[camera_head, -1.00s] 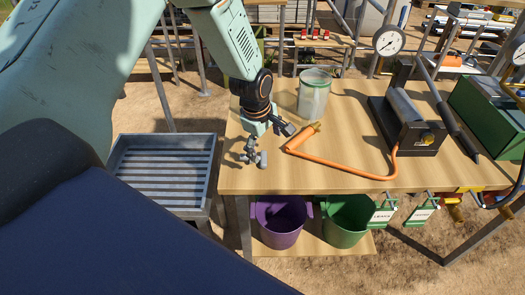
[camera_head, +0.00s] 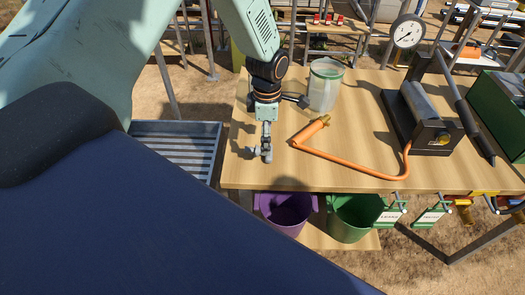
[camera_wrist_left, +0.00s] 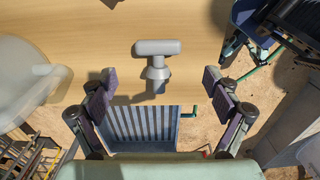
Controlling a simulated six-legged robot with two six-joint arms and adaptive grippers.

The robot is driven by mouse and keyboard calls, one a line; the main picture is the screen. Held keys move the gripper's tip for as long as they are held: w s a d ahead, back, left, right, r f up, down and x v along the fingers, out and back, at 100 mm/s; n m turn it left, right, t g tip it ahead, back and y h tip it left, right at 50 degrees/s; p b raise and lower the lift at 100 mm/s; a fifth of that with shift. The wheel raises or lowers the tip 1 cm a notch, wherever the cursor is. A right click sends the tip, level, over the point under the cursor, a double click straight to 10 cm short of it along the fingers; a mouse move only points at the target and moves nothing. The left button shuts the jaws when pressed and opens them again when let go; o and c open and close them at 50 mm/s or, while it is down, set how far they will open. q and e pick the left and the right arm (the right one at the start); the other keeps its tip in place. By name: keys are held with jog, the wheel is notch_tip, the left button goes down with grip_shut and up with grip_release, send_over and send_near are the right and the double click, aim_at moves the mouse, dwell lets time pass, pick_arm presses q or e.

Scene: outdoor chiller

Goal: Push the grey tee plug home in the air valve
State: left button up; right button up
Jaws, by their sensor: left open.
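The grey tee plug (camera_head: 257,153) is at the left end of the wooden table in the head view. In the left wrist view the plug (camera_wrist_left: 157,48) shows a rounded crossbar with a collar and short stem below. My left gripper (camera_head: 268,122) is close beside it in the head view. In the left wrist view my left gripper (camera_wrist_left: 161,93) is open, with one finger on each side of the stem and clear gaps to both. I cannot clearly make out the air valve or how deep the plug sits. My right gripper is not in view.
A glass jar (camera_head: 325,87) stands behind my left gripper. An orange hose (camera_head: 350,168) with a brass end crosses the table to a black pump (camera_head: 424,122). A slatted grey tray (camera_head: 180,152) lies left of the table. Purple and green buckets (camera_head: 353,216) are below.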

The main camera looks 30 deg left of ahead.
aim_at(259, 152)
pick_arm(q)
jog(key=f, duration=0.5)
jog(key=shift+w+d+f, duration=0.15)
jog(key=shift+w+d, duration=0.15)
jog(key=shift+a+f, duration=0.1)
jog(key=shift+f, duration=0.2)
jog(key=shift+s+r, duration=0.1)
jog(key=shift+c, duration=0.3)
jog(key=shift+c, duration=0.7)
jog(key=c, duration=1)
